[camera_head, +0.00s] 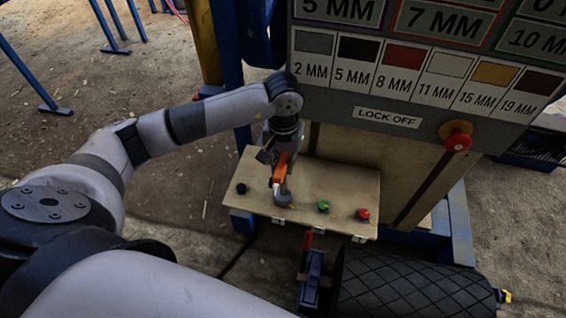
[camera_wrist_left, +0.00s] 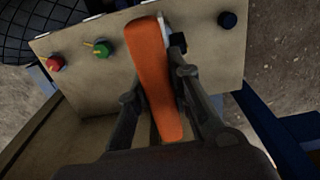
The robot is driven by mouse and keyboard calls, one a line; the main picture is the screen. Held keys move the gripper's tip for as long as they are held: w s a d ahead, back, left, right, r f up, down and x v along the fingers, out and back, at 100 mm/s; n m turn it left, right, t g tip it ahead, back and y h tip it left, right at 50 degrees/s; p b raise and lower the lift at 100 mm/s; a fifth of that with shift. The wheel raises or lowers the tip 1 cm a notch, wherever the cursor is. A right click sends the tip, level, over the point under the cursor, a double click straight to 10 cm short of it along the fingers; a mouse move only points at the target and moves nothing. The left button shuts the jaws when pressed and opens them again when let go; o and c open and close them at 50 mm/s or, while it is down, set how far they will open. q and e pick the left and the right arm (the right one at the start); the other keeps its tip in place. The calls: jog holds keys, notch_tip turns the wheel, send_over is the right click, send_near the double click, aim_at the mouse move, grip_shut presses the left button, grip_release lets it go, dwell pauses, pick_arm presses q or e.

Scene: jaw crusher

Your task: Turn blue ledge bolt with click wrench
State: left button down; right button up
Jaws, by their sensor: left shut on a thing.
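My left gripper (camera_head: 281,160) is shut on the orange handle of the click wrench (camera_head: 280,172). The wrench hangs down over the ledge (camera_head: 305,180), with its lower end at a grey round piece (camera_head: 283,197). I cannot tell whether that piece is the wrench's head or a bolt. In the left wrist view the orange handle (camera_wrist_left: 155,80) lies between the two fingers (camera_wrist_left: 157,100). My right gripper is out of view.
A green bolt (camera_head: 323,206) and a red bolt (camera_head: 364,215) stand on the ledge to the right. A size board (camera_head: 410,80) and a red lock-off knob (camera_head: 457,139) are behind. A black ribbed wheel (camera_head: 410,285) is in front of the ledge.

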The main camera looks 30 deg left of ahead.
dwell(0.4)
pick_arm(q)
jog(key=shift+f+m+b, duration=0.1)
jog(key=shift+m+b, duration=0.8)
jog(key=shift+b, duration=0.2)
jog(key=shift+m+b, duration=1.65)
jog(key=shift+m, duration=0.35)
jog(key=shift+b, duration=0.3)
